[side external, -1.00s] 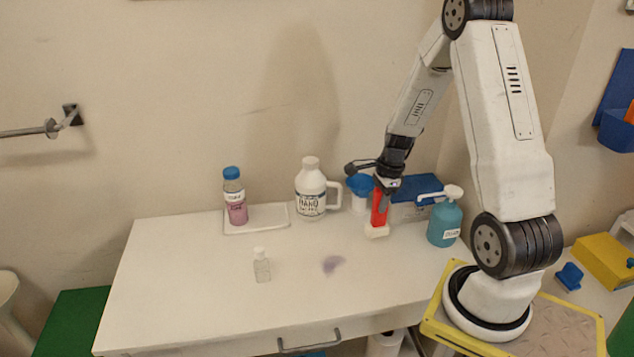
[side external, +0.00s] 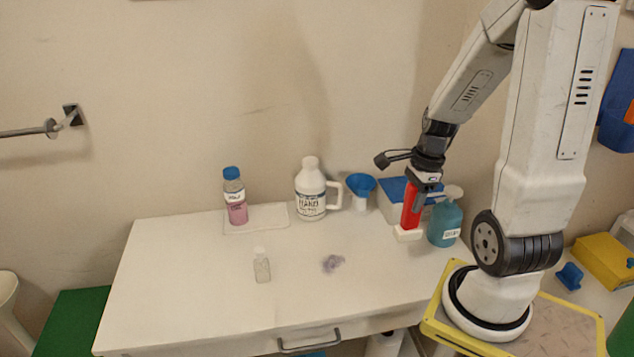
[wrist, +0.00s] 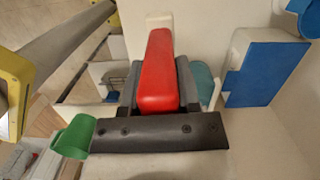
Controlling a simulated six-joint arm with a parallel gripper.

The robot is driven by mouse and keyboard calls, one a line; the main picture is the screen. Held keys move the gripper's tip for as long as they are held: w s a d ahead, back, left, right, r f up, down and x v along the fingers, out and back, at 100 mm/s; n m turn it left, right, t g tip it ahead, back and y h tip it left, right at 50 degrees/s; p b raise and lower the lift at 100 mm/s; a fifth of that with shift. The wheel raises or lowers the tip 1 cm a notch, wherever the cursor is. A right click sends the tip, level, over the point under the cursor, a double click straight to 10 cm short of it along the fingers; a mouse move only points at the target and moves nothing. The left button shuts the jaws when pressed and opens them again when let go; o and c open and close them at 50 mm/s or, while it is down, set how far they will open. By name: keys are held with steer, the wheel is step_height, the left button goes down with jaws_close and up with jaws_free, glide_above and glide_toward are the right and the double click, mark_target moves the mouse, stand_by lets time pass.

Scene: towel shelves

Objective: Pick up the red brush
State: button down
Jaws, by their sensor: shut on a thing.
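The red brush (side external: 411,205) has a red handle and a white head at its lower end. It hangs upright below my gripper (side external: 422,180), which is shut on the handle. In the side view its white head (side external: 408,234) shows at the right part of the white table, left of the teal pump bottle; I cannot tell whether it touches the tabletop. In the wrist view the red handle (wrist: 158,75) lies between the dark fingers of my gripper (wrist: 158,95), with part of the white head beyond it.
A teal pump bottle (side external: 446,222) stands just right of the brush. A blue-lidded box (side external: 392,190) and blue funnel (side external: 360,187) are behind it. A white jug (side external: 311,190), pink bottle (side external: 235,197) and small clear bottle (side external: 262,266) stand left.

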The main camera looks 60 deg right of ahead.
steer(key=shift+s+a+r, duration=0.25)
steer(key=shift+s+a, duration=0.05)
steer(key=shift+s, duration=0.15)
steer(key=shift+s+a+r, duration=0.2)
steer(key=shift+s+a, duration=0.05)
steer(key=shift+s, duration=0.2)
steer(key=w+a+f+n, duration=0.2)
steer(key=w+a+n, duration=0.2)
steer(key=w, duration=0.5)
steer(key=w+a+f+n+g, duration=0.1)
steer(key=w+a+f+n, duration=0.2)
steer(key=w, duration=0.6)
steer(key=shift+w+a+n, duration=0.3)
steer(key=shift+a+n, duration=0.7)
steer(key=shift+a, duration=0.05)
steer(key=shift+f, duration=0.15)
